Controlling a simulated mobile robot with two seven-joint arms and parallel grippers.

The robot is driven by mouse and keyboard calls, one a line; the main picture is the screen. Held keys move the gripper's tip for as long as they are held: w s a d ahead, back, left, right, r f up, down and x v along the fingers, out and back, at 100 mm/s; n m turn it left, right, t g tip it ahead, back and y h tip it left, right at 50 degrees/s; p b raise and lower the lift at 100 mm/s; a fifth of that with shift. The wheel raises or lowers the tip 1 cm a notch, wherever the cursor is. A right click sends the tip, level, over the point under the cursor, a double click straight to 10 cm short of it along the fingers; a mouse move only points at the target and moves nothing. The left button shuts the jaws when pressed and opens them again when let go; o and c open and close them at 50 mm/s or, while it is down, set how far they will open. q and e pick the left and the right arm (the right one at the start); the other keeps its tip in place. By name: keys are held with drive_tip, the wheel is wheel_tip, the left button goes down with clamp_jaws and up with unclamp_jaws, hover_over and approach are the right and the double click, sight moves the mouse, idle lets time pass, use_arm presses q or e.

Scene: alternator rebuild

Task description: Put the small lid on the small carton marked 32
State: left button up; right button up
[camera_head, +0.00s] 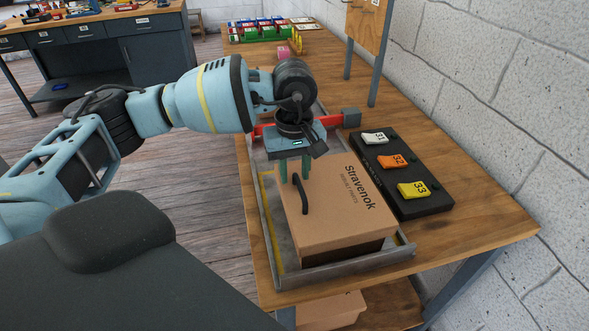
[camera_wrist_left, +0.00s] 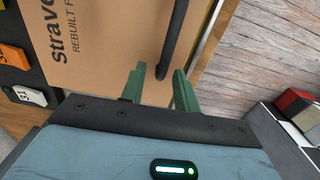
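A tan cardboard lid (camera_head: 335,215) printed "Stravenok", with a black bar handle (camera_head: 301,196), lies in a grey metal tray (camera_head: 408,247) on the bench. A dark band shows under its front edge; I cannot tell whether a carton is beneath it. No 32 shows on the cardboard. An orange tag marked 32 (camera_head: 399,161) lies on a black board to the right. My left gripper (camera_head: 294,171) is above the lid's far end, its green fingers apart and empty. In the left wrist view, the handle (camera_wrist_left: 175,45) is just beyond the fingertips. My right gripper is not in view.
The black board (camera_head: 415,206) also carries tags 31 and 33. A red bar with a grey end block (camera_head: 351,117) crosses behind the lid. Another cardboard box (camera_head: 333,309) is below the bench top. A block wall runs along the right.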

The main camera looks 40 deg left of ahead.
use_arm(q)
wheel_tip(320, 180, up, 12)
idle(0.5)
idle(0.5)
